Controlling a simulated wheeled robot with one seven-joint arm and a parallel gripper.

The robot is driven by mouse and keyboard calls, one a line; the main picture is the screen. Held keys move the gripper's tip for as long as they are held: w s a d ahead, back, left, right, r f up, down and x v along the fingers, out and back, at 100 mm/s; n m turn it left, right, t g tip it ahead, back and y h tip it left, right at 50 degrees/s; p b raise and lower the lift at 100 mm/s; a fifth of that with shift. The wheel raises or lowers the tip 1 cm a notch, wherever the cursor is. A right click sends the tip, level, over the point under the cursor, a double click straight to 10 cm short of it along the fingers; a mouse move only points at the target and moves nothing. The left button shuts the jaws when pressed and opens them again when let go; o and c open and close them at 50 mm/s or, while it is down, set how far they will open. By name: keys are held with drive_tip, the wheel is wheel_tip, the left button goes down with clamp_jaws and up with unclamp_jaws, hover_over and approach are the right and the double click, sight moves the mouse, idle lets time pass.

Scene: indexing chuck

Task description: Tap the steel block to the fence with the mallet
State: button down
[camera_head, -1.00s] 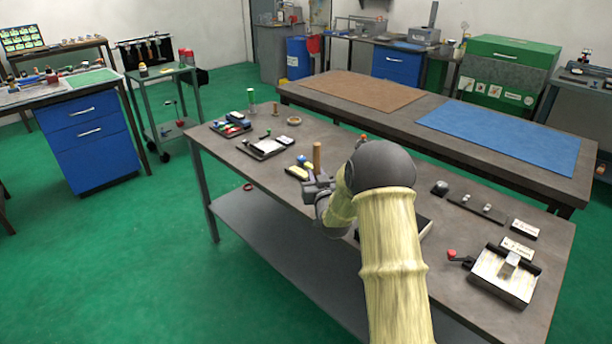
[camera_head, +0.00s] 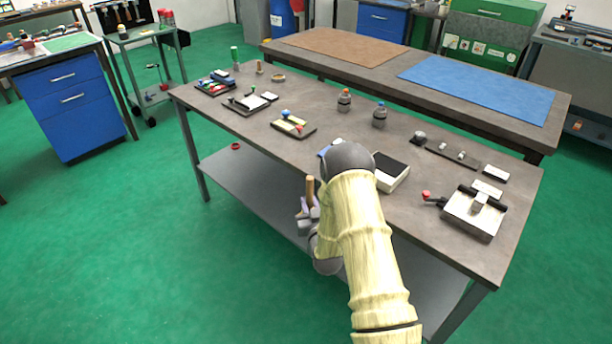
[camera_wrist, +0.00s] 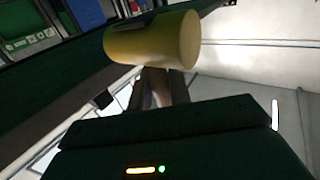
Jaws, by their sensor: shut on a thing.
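My gripper (camera_head: 309,211) is shut on the mallet, in front of the table's near edge. A tan part of the mallet (camera_head: 310,188) stands up from the fingers. In the wrist view the mallet's yellow cylindrical head (camera_wrist: 152,40) lies across just beyond the fingers; most of the handle is hidden. The small steel block (camera_head: 479,202) sits on a pale plate fixture (camera_head: 470,221) at the table's right end, well apart from the mallet. A dark bar on this fixture, probably the fence (camera_head: 484,194), lies close behind the block; I cannot tell whether they touch.
A red-knobbed lever (camera_head: 428,195) sticks out left of the fixture. A dark-topped box (camera_head: 391,172) stands behind my arm. Two dark canisters (camera_head: 379,117), trays of small parts (camera_head: 249,102) and a dark strip (camera_head: 452,154) occupy the table. The front centre-left tabletop is clear.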

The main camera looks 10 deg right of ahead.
drive_tip(key=s+f, duration=0.6)
drive_tip(key=f, duration=0.2)
drive_tip(key=shift+s+a+f, duration=0.2)
drive_tip(key=shift+s+f, duration=0.05)
drive_tip(key=shift+f, duration=0.1)
drive_tip(key=shift+w, duration=0.1)
